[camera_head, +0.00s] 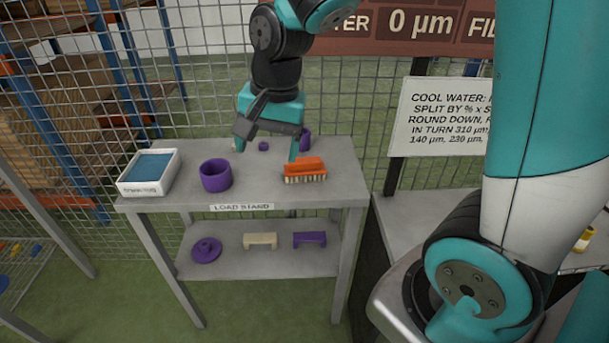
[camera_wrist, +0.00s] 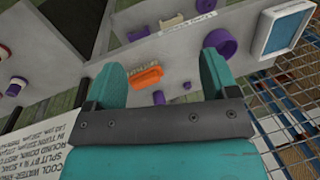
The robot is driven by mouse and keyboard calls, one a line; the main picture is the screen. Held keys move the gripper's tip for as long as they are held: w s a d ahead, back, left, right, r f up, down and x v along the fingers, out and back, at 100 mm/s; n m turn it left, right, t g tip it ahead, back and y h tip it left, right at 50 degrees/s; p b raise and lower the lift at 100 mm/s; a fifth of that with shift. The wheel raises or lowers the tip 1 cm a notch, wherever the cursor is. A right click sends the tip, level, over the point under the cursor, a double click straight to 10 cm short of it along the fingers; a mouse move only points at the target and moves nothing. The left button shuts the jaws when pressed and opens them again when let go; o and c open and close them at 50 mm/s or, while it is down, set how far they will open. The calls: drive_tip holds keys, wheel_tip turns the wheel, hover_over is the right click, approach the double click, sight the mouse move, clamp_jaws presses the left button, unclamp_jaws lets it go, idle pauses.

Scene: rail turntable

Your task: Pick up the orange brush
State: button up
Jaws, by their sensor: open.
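The orange brush (camera_head: 304,168) with pale bristles lies on the grey top of the load stand (camera_head: 257,191), near its right side. It also shows in the wrist view (camera_wrist: 146,77), between my finger tips in the picture but beyond them. My gripper (camera_head: 268,148) is open and empty above the back of the stand. Its right finger appears just behind and left of the brush in the head view; whether they touch cannot be told, and no hold is seen. Both teal fingers show wide apart in the wrist view (camera_wrist: 163,66).
A purple cup (camera_head: 215,175) and a white tray with a blue pad (camera_head: 149,170) stand left on the top. A small purple piece (camera_head: 263,146) and another purple piece (camera_head: 305,139) sit behind. The lower shelf (camera_head: 225,267) holds several parts. Wire mesh fence stands behind.

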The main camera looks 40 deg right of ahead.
sight(305, 161)
drive_tip(key=w+d+f+m+h+b, duration=0.1)
drive_tip(key=w+d+f+m, duration=0.2)
drive_tip(key=d+f+m, duration=0.1)
drive_tip(key=w+d+f+m+h, duration=0.1)
drive_tip(key=w+d+f+m, duration=0.3)
drive_tip(key=d+m, duration=0.2)
drive_tip(key=w+d+f+m+h+b, duration=0.1)
drive_tip(key=w+d+f+m, duration=0.2)
drive_tip(key=d+f+m, duration=0.1)
drive_tip(key=shift+w+d+f+m+b, duration=0.35)
drive_tip(key=shift+d+m, duration=0.2)
drive_tip(key=shift+m, duration=0.25)
drive_tip(key=f, duration=0.5)
drive_tip(key=d+f, duration=0.1)
drive_tip(key=f, duration=0.1)
drive_tip(key=shift+w+d+f+p, duration=0.1)
drive_tip(key=shift+w+f+p, duration=0.05)
drive_tip(key=shift+w+p, duration=0.2)
drive_tip(key=c, duration=1)
drive_tip(key=shift+c, duration=0.2)
drive_tip(key=shift+s, duration=0.1)
drive_tip(key=shift+s+r, duration=0.1)
drive_tip(key=shift+r, duration=0.45)
wheel_tip(305, 161, up, 6)
drive_tip(key=shift+f+b, duration=0.15)
drive_tip(key=shift+b, duration=0.15)
drive_tip(key=s+a+b, duration=0.2)
drive_tip(key=s+a, duration=0.9)
drive_tip(key=s, duration=0.5)
drive_tip(key=shift+s+a, duration=0.15)
